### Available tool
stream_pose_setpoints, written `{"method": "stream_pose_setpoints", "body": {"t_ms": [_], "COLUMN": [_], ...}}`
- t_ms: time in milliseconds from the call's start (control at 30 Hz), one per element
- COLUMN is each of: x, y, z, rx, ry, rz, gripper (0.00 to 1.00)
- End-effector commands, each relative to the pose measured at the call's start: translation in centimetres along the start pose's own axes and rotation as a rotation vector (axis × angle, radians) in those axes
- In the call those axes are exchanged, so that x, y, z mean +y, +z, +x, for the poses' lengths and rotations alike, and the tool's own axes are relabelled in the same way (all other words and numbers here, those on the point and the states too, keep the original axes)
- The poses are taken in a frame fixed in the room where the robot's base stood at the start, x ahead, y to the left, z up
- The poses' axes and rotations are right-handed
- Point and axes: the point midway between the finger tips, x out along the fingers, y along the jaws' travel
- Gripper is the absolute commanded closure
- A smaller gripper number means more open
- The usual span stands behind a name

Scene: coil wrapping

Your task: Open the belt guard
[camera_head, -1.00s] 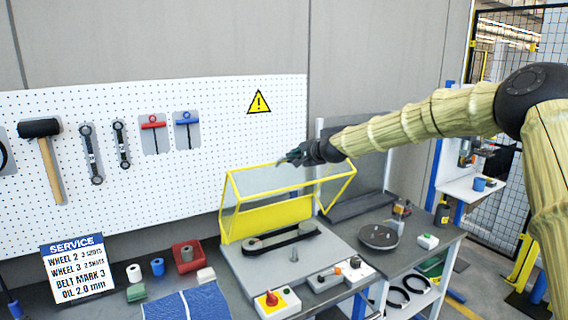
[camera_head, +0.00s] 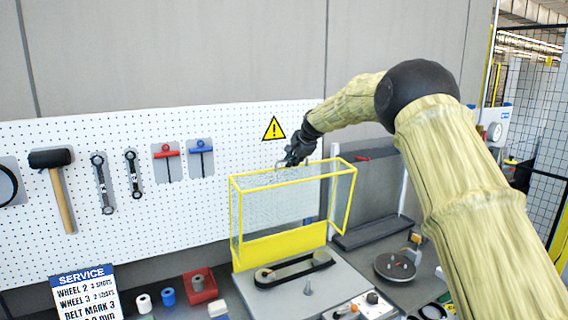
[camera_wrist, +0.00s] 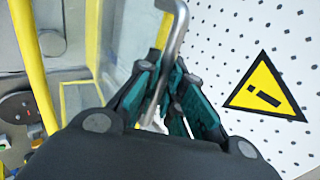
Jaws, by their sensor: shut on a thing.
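The belt guard (camera_head: 292,206) is a clear box with a yellow frame, swung up at the back of its light base plate. The black belt on its two pulleys (camera_head: 294,268) lies uncovered in front of the guard's yellow lower panel (camera_head: 279,247). My gripper (camera_head: 287,163) is at the guard's upper edge, in front of the pegboard. In the wrist view my gripper (camera_wrist: 165,90) has its teal fingers closed around the grey metal handle (camera_wrist: 178,32) of the guard. The yellow frame (camera_wrist: 35,65) shows to the left there.
A pegboard (camera_head: 100,215) with hanging tools and a yellow warning sign (camera_head: 274,129) is close behind my gripper. A round dark plate (camera_head: 395,266) stands on the bench to the right. A service sign (camera_head: 86,293) and small coloured items are at front left.

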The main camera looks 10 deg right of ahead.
Motion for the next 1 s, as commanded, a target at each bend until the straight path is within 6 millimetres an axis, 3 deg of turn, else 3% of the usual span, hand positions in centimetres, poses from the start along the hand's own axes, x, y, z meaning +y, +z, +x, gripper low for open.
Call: {"method": "stream_pose_setpoints", "body": {"t_ms": [200,667,700,800,1000], "x": [-0.4,-0.2,-0.2,-0.2,-0.1], "y": [-1.4,-1.8,-1.8,-1.8,-1.8], "z": [-0.1,-0.1,-0.1,-0.1,-0.1], "rx": [0.011,0.012,0.012,0.012,0.011], "ry": [0.023,0.031,0.031,0.031,0.032], "rz": [0.009,0.013,0.013,0.013,0.013], "gripper": [1.00,1.00,0.87,0.69,0.69]}}
